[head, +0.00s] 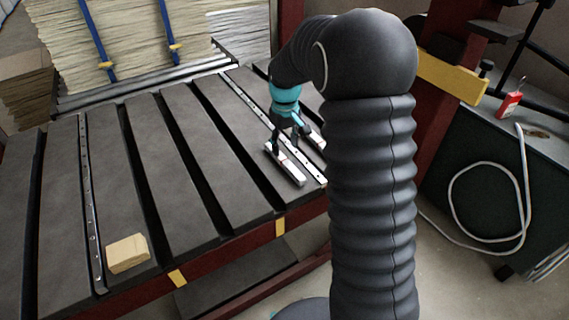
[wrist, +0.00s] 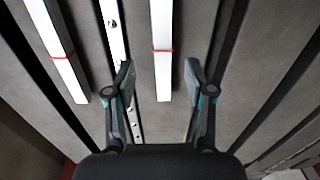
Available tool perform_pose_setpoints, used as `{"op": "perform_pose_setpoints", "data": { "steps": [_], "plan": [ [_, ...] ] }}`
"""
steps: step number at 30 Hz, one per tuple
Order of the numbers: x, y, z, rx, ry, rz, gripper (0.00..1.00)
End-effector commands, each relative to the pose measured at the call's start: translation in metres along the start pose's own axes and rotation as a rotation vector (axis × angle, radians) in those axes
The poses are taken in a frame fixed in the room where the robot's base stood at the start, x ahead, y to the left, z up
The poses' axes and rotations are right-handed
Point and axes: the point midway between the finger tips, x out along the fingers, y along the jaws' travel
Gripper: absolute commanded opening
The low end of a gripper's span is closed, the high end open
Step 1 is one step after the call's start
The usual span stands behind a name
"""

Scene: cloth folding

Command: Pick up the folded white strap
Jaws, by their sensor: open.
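Two folded white straps lie on the dark slatted table, on either side of a perforated metal strip. In the head view one strap (head: 286,166) is left of the strip and the other (head: 318,141) is right of it, partly hidden by my arm. In the wrist view both show a thin red band: one strap at the left (wrist: 58,50), one strap near the middle (wrist: 161,55). My gripper (wrist: 159,75) is open and empty, its fingers on either side of the middle strap's near end. It also shows in the head view (head: 290,138). Its height above the strap is unclear.
The table (head: 185,150) has long gaps between its slats. A perforated strip (head: 262,117) runs by the straps, another (head: 85,180) at the left. A tan block (head: 127,253) sits at the front left. A dark red post (head: 440,90) stands at the right.

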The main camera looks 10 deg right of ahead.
Motion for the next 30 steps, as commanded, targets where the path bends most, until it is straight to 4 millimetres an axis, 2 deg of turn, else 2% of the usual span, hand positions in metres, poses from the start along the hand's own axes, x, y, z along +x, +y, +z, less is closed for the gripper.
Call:
{"op": "perform_pose_setpoints", "data": {
  "steps": [7, 16, 25, 26, 30],
  "plan": [
    [0.016, -0.001, 0.001, 0.000, -0.001, 0.000, 0.54],
    [0.054, -0.003, 0.002, 0.000, -0.001, 0.000, 0.54],
    [0.059, -0.003, 0.002, 0.000, 0.000, 0.000, 0.54],
    [0.059, -0.003, 0.002, 0.000, 0.000, 0.000, 0.52],
    [0.059, -0.003, 0.002, 0.000, 0.000, 0.000, 0.17]
  ]
}}
